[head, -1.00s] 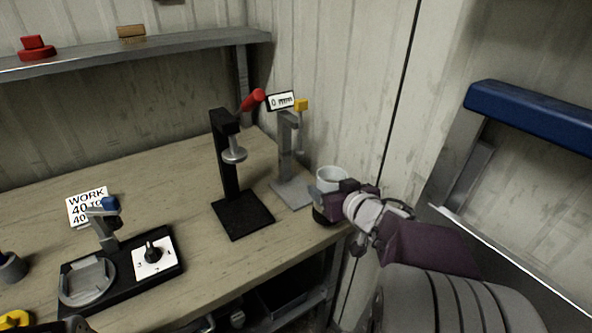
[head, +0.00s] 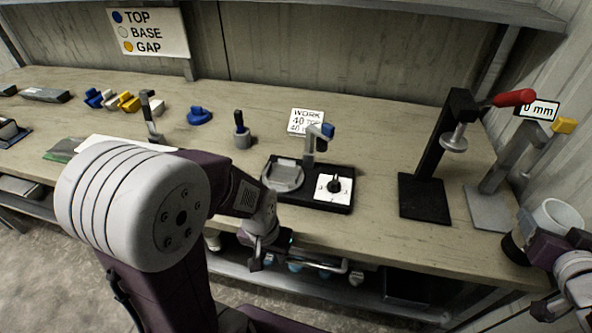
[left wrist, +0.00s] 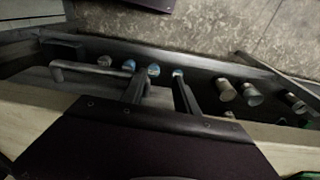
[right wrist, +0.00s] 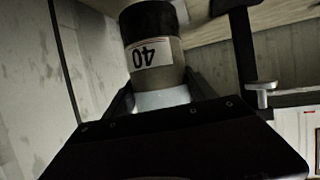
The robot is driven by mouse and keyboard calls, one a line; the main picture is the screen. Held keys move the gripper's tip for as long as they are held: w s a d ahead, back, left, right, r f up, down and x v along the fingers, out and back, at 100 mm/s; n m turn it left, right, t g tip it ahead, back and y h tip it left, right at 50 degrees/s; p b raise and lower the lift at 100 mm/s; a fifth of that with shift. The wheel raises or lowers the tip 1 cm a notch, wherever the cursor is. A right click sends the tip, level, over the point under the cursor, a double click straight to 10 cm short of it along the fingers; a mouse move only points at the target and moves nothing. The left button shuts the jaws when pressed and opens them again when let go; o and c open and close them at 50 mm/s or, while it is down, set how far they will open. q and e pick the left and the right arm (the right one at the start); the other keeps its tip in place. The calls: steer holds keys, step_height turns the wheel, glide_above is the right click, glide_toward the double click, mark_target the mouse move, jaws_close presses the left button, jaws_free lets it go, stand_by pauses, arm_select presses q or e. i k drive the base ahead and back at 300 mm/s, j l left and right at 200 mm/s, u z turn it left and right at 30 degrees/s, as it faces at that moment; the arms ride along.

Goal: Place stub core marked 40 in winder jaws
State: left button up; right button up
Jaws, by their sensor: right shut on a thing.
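The stub core (right wrist: 152,58) has a white label reading 40, upside down in the right wrist view, a dark band at one end and a pale band at the other. My right gripper (right wrist: 160,98) is shut on it. A black-based fixture with a round grey seat (head: 284,176), empty, and a dial (head: 333,187) may be the winder. My left gripper (head: 260,257) is open and empty at the bench's front edge.
Under the bench, the shelf (left wrist: 205,75) holds several cylinders.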

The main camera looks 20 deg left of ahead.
mark_target(283, 175)
steer(key=k+j+u, duration=0.45)
steer(key=j+u, duration=0.25)
steer(key=i+j, duration=0.1)
steer(key=i, duration=0.2)
